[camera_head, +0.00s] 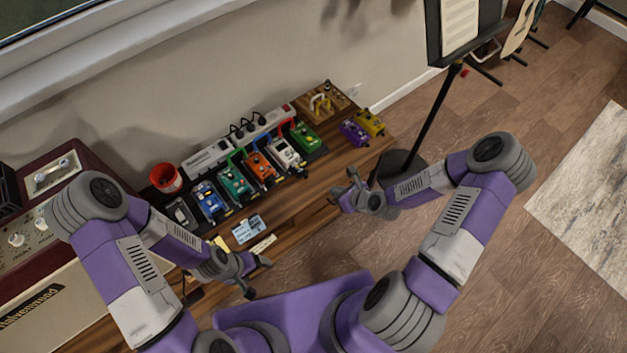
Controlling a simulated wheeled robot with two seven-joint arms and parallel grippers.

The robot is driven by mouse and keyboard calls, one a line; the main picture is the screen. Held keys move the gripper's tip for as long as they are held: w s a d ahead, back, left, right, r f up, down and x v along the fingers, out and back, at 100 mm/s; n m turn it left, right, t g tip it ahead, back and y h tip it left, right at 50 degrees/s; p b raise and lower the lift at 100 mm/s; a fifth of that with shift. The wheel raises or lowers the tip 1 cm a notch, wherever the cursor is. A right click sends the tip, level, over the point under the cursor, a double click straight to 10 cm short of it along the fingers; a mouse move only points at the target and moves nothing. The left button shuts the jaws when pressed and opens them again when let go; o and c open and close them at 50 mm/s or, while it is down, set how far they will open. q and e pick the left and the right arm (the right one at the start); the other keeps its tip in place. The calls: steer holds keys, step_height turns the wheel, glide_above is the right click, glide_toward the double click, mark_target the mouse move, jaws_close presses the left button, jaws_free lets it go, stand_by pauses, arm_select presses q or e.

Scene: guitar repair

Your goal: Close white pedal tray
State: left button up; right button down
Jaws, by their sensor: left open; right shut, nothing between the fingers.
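The white pedal (287,153) stands in the row of pedals on the wooden bench, between an orange pedal (260,165) and a green one (305,136). Its tray is too small to make out clearly, so I cannot tell how far it is out. My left gripper (259,278) is open and empty, in front of the bench's near edge, left of and nearer than the white pedal. My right gripper (341,195) is shut and empty, near the bench's front edge, to the right of and nearer than the white pedal.
More pedals stand left in the row, with a power strip (207,157) behind. A red cup (165,178) stands at its left end. Purple (354,132) and yellow (370,122) pedals sit at the right. Papers (247,229) lie in front. A music stand (437,115) rises at the right.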

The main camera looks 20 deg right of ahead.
steer(key=b+x, duration=0.1)
steer(key=x, duration=0.2)
steer(key=b+x, duration=0.1)
steer(key=x, duration=0.3)
steer(key=w+r+b+x, duration=0.1)
steer(key=x, duration=0.3)
steer(key=shift+s+a, duration=0.1)
steer(key=shift+a, duration=0.1)
steer(key=shift+w+a+b, duration=0.35)
steer(key=shift+w, duration=0.25)
arm_select(q)
step_height(320, 180, down, 4)
steer(key=shift+f, duration=0.1)
arm_select(e)
steer(key=shift+r, duration=0.1)
